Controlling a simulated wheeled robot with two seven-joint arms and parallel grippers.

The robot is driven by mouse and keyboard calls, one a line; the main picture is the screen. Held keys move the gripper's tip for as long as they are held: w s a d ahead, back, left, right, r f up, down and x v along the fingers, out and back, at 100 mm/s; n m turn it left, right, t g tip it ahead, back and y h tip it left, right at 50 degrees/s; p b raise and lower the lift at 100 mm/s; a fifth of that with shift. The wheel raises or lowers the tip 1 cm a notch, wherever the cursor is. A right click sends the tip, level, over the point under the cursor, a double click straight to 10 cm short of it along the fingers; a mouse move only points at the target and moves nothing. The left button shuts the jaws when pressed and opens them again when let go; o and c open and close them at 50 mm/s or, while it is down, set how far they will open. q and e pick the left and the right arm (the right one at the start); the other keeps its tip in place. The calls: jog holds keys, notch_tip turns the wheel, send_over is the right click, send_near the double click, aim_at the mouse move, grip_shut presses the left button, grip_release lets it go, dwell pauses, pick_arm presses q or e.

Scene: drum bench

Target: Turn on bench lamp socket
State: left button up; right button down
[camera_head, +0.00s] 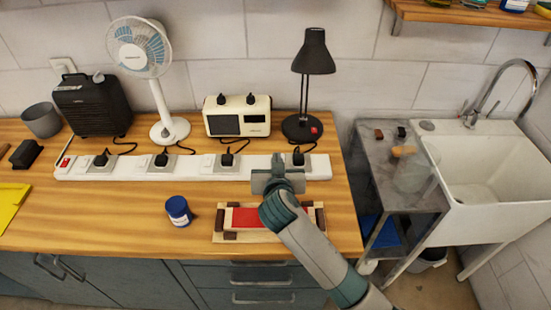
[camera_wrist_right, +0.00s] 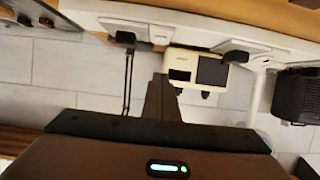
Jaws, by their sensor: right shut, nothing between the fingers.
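The black bench lamp (camera_head: 315,60) stands at the back right of the bench, with a red switch on its base (camera_head: 302,130). Its plug (camera_head: 298,158) sits in the rightmost socket of the long white power strip (camera_head: 130,172). My right gripper (camera_head: 279,162) is shut and empty at that socket, just left of the plug; I cannot tell whether it touches. It hides part of the socket. In the right wrist view the shut fingers (camera_wrist_right: 163,100) point toward the strip (camera_wrist_right: 200,32), with the lamp plug (camera_wrist_right: 125,38) to their left. My left gripper is out of view.
A cream radio (camera_head: 238,116), a white fan (camera_head: 140,50) and a black heater (camera_head: 92,105) stand behind the strip, with cords running to it. A blue jar (camera_head: 178,211) and a wooden tray (camera_head: 219,225) lie in front. A sink (camera_head: 480,165) is at the right.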

jog(key=s+b, duration=0.2)
jog(key=s, duration=0.5)
jog(key=shift+s+r, duration=0.15)
jog(key=shift+r, duration=0.3)
jog(key=shift+s+f, duration=0.1)
